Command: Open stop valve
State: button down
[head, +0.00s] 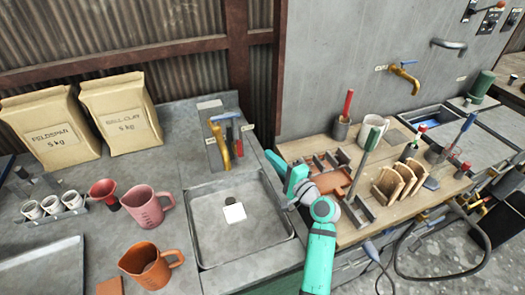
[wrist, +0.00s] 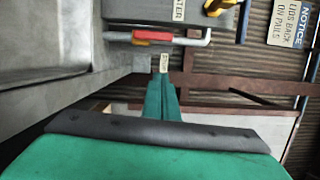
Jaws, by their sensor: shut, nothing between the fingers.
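A red-sleeved lever on a pale metal rod, which looks like the stop valve's handle (wrist: 152,37), lies across the upper middle of the wrist view. In the head view the red handle (head: 229,137) stands beside the yellow tap (head: 217,142) behind the sink. A small label (wrist: 163,62) sits just past my fingertips; its text is too small to read surely. Another label reading "WATER" (wrist: 178,10) is above the lever. My gripper (wrist: 160,80) is shut and empty, with a visible gap between its tips and the lever. In the head view my teal gripper (head: 272,160) points toward the sink's back right corner.
The sink (head: 240,245) holds a white block. Mugs (head: 147,210) and bags (head: 120,108) stand on the left counter. A wooden bench (head: 350,235) with tools and racks is on the right. Another brass tap (head: 404,75) is on the back wall.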

jog(key=v, duration=0.3)
jog(key=n, duration=1.8)
send_near(239, 147)
jog(key=s+d, duration=0.1)
jog(key=d, duration=0.1)
jog(key=s+a+n+g+y, duration=0.15)
jog(key=a+n, duration=0.35)
jog(key=n, duration=1.5)
jog(key=w+a, duration=0.2)
jog(key=w, duration=0.6)
jog(key=shift+w+a, duration=0.2)
jog(key=shift+a, duration=0.15)
